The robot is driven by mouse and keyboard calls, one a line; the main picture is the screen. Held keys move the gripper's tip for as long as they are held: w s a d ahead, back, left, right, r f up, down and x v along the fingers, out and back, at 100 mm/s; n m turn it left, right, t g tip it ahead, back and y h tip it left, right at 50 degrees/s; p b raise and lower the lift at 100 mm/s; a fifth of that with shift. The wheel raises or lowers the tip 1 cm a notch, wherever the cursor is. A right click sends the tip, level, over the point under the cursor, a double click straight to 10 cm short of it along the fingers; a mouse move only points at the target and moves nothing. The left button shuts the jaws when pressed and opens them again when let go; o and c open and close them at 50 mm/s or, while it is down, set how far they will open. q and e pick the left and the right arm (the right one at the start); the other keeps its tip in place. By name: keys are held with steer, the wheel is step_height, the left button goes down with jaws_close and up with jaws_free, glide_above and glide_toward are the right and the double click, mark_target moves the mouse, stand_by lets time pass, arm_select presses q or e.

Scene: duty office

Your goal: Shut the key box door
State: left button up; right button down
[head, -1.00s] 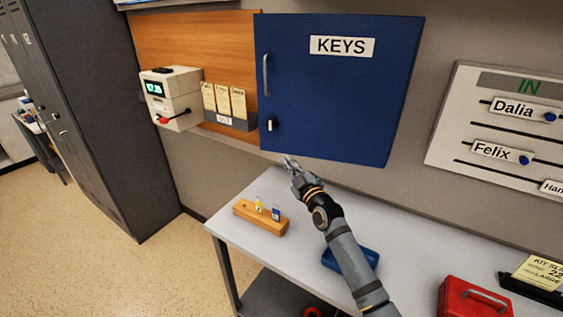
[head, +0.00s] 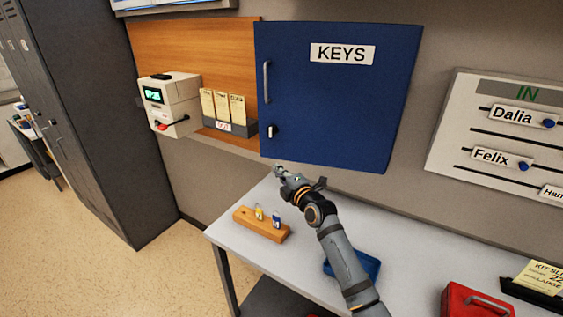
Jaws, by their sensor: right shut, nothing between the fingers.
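The blue key box door (head: 335,105), labelled KEYS, is on the wall in the head view. It looks flat over the box, but I cannot tell whether it is fully flush. It has a grey bar handle (head: 266,82) at its left edge and a small lock with a key (head: 272,131) below that. My right gripper (head: 279,172) is shut and empty, just below the door's lower left corner and above the table. It looks apart from the door. My left gripper is out of view.
A white table (head: 240,253) below holds a wooden block (head: 262,224) with two key tags, a blue tray (head: 367,264) and a red box (head: 473,301). A time clock (head: 170,100) and card rack (head: 225,126) are left of the door. A name board (head: 500,135) hangs right.

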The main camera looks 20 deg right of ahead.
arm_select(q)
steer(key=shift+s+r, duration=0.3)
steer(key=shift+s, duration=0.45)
arm_select(e)
steer(key=shift+w+d, duration=0.6)
steer(key=shift+w, duration=0.3)
steer(key=shift+w+d, duration=0.6)
steer(key=shift+w, duration=0.25)
